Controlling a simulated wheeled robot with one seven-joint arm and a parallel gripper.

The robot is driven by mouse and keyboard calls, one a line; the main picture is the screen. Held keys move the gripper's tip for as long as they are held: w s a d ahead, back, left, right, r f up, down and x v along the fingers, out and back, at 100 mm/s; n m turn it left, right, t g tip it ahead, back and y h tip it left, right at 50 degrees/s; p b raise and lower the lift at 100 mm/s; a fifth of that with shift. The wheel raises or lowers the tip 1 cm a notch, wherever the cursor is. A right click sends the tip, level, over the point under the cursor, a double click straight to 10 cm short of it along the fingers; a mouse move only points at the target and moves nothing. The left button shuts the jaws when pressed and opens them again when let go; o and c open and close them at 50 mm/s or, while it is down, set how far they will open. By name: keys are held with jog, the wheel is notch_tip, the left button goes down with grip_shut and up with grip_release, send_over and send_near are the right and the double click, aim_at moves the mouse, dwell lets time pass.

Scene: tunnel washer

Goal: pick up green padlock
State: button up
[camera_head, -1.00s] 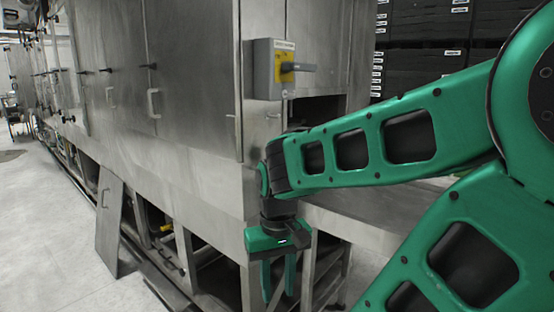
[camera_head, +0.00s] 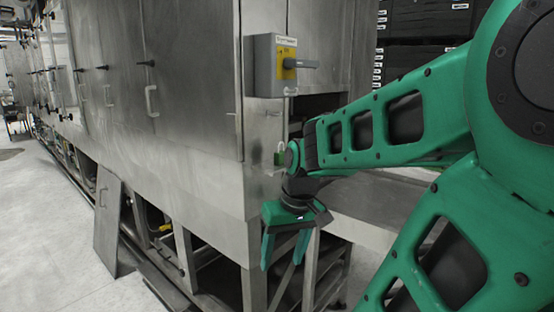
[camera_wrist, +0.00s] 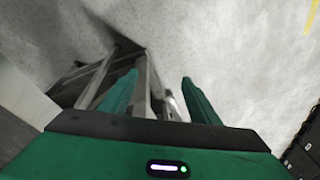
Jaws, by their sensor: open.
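A small green block, which looks like the green padlock (camera_head: 279,158), shows against the machine's front corner in the head view. It sits just left of my wrist joint, which may hide part of it. My gripper (camera_head: 282,264) is below the padlock, fingers pointing down, open and empty, beside the machine's lower frame. In the wrist view my two green fingers (camera_wrist: 160,78) are apart with nothing between them. The padlock does not show in the wrist view.
The steel tunnel washer (camera_head: 195,110) fills the left and middle. A grey switch box (camera_head: 265,68) with a yellow plate and dark handle juts out above the padlock. A steel ledge (camera_head: 365,205) lies right of the gripper. Pale floor (camera_head: 50,220) is open at left.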

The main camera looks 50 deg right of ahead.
jog(key=w+d+r+n+t, duration=0.2)
jog(key=w+d+r+t, duration=0.1)
jog(key=w+d, duration=0.3)
jog(key=n+t, duration=0.4)
jog(key=t, duration=0.4)
send_near(283, 153)
jog(key=shift+y, duration=0.4)
jog(key=x, duration=0.4)
jog(key=shift+w+f, duration=0.15)
jog(key=shift+f, duration=0.25)
jog(key=shift+d+r+x, duration=0.1)
jog(key=shift+d+x, duration=0.05)
jog(key=shift+x, duration=1.1)
jog(key=shift+d+r+x, duration=0.15)
jog(key=shift+d+x, duration=0.05)
jog(key=shift+x, duration=1.1)
jog(key=shift+w, duration=0.1)
jog(key=c, duration=1.2)
